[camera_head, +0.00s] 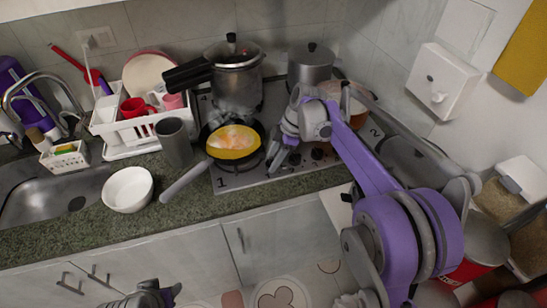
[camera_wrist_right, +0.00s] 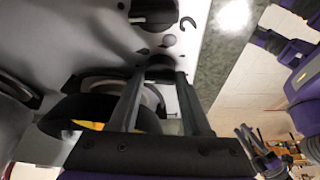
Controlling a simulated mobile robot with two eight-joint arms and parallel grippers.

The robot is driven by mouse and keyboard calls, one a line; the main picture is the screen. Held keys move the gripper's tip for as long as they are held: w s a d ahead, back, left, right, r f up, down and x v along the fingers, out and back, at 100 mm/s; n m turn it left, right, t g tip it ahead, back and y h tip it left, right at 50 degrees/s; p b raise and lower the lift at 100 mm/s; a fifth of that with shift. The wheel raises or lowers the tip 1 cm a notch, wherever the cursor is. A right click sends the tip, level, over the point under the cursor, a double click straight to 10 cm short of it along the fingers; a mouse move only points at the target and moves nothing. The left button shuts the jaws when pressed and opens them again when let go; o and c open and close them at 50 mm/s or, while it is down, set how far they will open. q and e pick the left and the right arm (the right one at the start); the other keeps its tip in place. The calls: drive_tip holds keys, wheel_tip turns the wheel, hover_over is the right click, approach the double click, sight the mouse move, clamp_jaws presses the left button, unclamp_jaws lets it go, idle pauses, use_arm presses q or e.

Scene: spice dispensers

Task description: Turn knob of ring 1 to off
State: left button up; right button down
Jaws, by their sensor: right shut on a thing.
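The stove (camera_head: 255,178) is a steel hob set in the green counter, with a printed "1" at its front left. A yellow pan with food (camera_head: 232,142) sits on that front-left ring, its handle pointing to the front left. My right gripper (camera_head: 282,160) reaches down to the hob just right of the pan. In the right wrist view its two fingers close around a dark knob (camera_wrist_right: 159,63). The knob's pointer direction is hidden. Another knob (camera_head: 317,153) shows to its right. My left gripper (camera_head: 150,296) is at the bottom edge, away from the stove; its fingers are unclear.
A pressure cooker (camera_head: 235,75) and a lidded pot (camera_head: 311,66) stand at the back. A grey cup (camera_head: 174,143), white bowl (camera_head: 128,189) and dish rack (camera_head: 128,130) are left of the pan. The counter's front edge is clear.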

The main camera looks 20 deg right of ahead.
idle(0.5)
drive_tip(key=shift+c, duration=1.8)
unclamp_jaws()
drive_tip(key=v, duration=1)
drive_tip(key=shift+r+p, duration=0.35)
drive_tip(key=shift+r, duration=0.05)
drive_tip(key=shift+d, duration=0.1)
